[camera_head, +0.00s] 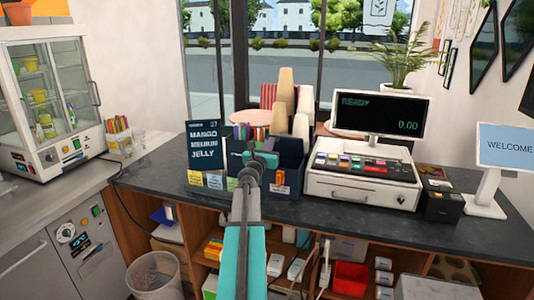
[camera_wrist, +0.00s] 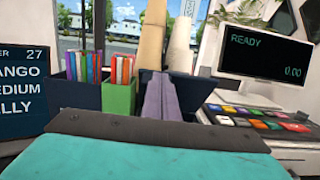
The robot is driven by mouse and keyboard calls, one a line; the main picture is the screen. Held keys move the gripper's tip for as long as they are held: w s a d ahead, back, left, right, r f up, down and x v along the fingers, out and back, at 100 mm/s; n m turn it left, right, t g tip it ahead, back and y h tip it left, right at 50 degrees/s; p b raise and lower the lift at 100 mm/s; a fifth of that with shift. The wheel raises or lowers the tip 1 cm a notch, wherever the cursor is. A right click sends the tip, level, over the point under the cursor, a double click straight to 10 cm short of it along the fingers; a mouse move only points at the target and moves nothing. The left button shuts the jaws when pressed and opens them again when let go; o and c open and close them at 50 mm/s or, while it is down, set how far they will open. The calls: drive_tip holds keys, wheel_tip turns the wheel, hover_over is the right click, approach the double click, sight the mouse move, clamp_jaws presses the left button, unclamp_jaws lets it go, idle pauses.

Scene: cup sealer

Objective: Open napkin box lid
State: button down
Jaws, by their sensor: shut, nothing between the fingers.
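I cannot make out a separate lid or tell which section holds napkins. My gripper (camera_head: 262,156) is in front of this box, at about the height of its upper part, and hides some of its front. In the wrist view, the fingers (camera_wrist: 160,97) are together with nothing between them, pointing toward the box. I cannot tell whether they touch it.
A cash register (camera_head: 362,178) with a screen stands close on the right, with a small black box (camera_head: 441,206) beyond it. A dark menu sign (camera_head: 204,146) stands on the left. Tall cup stacks (camera_head: 284,95) rise behind. Shelves lie below the counter's front edge.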

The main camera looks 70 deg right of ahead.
drive_tip(key=d+r+p, duration=0.1)
drive_tip(key=d+r, duration=0.2)
drive_tip(key=shift+s+d, duration=0.15)
drive_tip(key=shift+d, duration=0.05)
idle(0.9)
idle(0.3)
drive_tip(key=shift+a, duration=0.15)
drive_tip(key=a+f+b, duration=0.2)
drive_tip(key=a, duration=0.7)
drive_tip(key=shift+a+f, duration=0.2)
drive_tip(key=shift+a, duration=0.05)
idle(0.8)
